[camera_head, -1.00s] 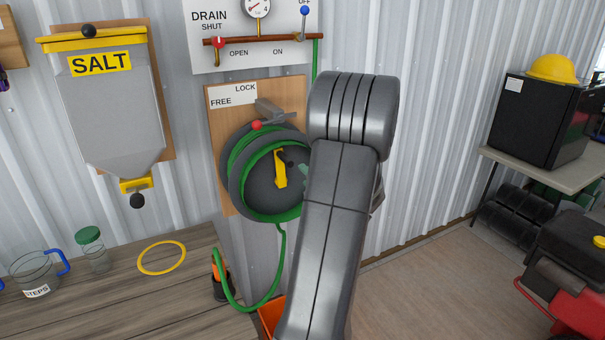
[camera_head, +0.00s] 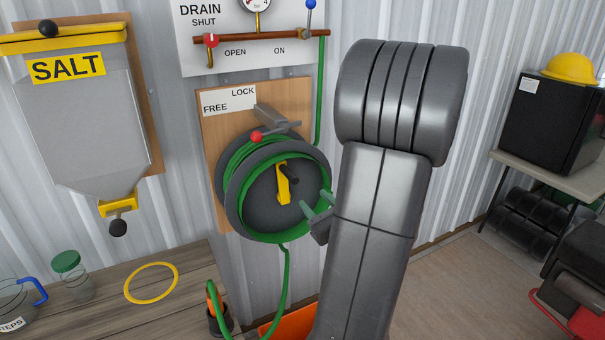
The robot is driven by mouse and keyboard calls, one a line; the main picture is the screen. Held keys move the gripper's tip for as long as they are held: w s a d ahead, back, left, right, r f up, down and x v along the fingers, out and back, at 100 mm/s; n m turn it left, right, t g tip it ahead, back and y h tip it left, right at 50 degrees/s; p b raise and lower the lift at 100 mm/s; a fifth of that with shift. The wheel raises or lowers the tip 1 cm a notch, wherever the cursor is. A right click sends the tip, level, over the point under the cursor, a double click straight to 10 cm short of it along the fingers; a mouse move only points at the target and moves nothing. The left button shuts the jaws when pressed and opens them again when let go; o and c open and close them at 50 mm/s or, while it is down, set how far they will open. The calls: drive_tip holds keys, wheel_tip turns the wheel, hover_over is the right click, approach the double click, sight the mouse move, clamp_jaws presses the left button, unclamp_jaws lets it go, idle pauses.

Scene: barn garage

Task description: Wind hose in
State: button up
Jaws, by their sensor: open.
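The hose reel (camera_head: 258,204) is a dark grey drum on a wooden board (camera_head: 212,150) on the wall. Green hose (camera_head: 240,165) is wound on it, and a length hangs down (camera_head: 284,280) in a loop toward the bench. A red-knobbed lever (camera_head: 257,136) is above the drum, below the FREE/LOCK label (camera_head: 229,100). My gripper (camera_head: 318,206) is open and empty, with greenish fingers just right of the crank, apart from it. My arm hides part of its body.
A drain panel (camera_head: 260,40) with red and blue valve levers is above. A salt hopper (camera_head: 85,110) hangs at left. The wooden bench (camera_head: 130,315) carries a yellow ring (camera_head: 151,283), a green-lidded jar (camera_head: 72,275) and a jug (camera_head: 20,300). An orange bin (camera_head: 277,322) is below the reel.

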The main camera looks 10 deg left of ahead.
sight(296, 182)
drive_tip(key=p+x, duration=0.3)
drive_tip(key=x, duration=1)
drive_tip(key=shift+w+a, duration=0.3)
clamp_jaws()
